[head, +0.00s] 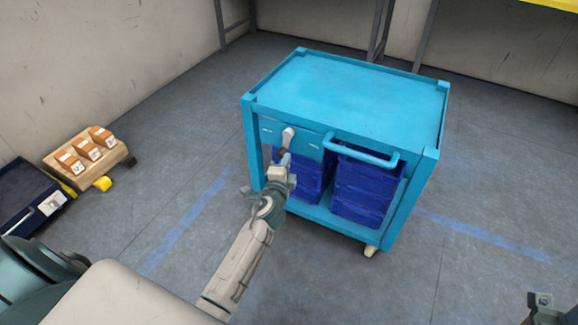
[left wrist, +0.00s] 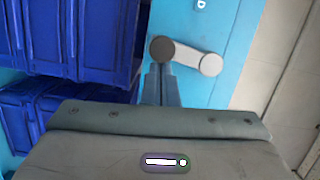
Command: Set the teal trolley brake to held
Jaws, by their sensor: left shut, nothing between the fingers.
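The teal trolley (head: 360,95) stands in the middle of the head view. Its brake lever (head: 288,133) is on the front panel, at the left. In the left wrist view the lever (left wrist: 188,55) has a dark round end and a pale round end, with a light grey bar between them. A white letter mark (left wrist: 200,4) shows on the teal panel near it. My left gripper (head: 285,160) is shut and empty, just below the lever in the head view. Its fingertips (left wrist: 160,68) are at the dark end; I cannot tell whether they touch.
A teal handle bar (head: 362,152) juts from the trolley front, right of the lever. Blue bins (head: 365,195) sit on the lower shelf. A wooden block holder (head: 92,160) and a dark case (head: 25,190) lie at the left. Open floor surrounds the trolley's front.

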